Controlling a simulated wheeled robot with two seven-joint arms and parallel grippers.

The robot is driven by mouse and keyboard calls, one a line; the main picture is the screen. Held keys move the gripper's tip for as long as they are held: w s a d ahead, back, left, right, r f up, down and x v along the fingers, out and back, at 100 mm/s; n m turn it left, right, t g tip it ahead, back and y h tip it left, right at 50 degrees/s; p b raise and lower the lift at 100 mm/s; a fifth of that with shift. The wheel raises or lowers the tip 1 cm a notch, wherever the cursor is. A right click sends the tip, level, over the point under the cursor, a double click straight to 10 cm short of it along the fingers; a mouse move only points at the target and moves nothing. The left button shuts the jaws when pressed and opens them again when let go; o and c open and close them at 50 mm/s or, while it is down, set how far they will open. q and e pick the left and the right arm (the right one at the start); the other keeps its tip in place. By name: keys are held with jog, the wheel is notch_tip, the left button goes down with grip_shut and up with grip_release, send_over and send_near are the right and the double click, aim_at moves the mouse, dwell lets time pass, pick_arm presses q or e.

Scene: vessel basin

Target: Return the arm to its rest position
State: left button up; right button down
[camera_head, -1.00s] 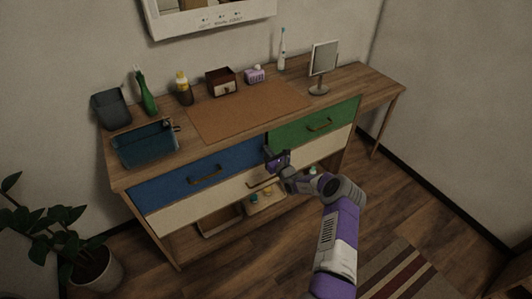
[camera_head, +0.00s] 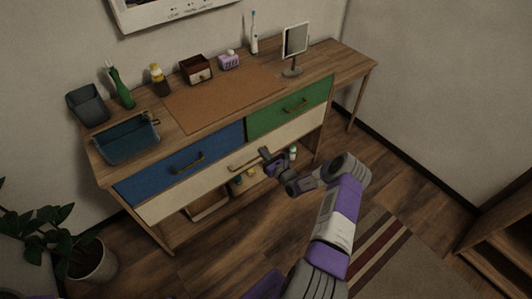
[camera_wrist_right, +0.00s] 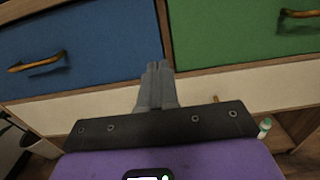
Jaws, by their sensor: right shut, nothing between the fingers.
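My right arm comes in from the lower right of the head view, and its purple and grey right gripper (camera_head: 268,157) is in front of the cream lower drawer (camera_head: 217,174). In the right wrist view the fingers of this gripper (camera_wrist_right: 158,68) are pressed together with nothing between them. They point toward the seam between the blue drawer (camera_wrist_right: 80,45) and the green drawer (camera_wrist_right: 240,30). Whether the gripper touches the drawer front I cannot tell. My left gripper does not show.
The wooden desk (camera_head: 330,62) carries a teal basin (camera_head: 128,142), a green bottle (camera_head: 121,88), a small wooden box (camera_head: 196,70) and a mirror (camera_head: 294,42). A potted plant (camera_head: 92,266) stands at left. A shelf (camera_head: 505,235) is at right. A striped rug (camera_head: 395,255) covers part of the floor.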

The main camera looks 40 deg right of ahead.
jog(key=shift+s, duration=0.65)
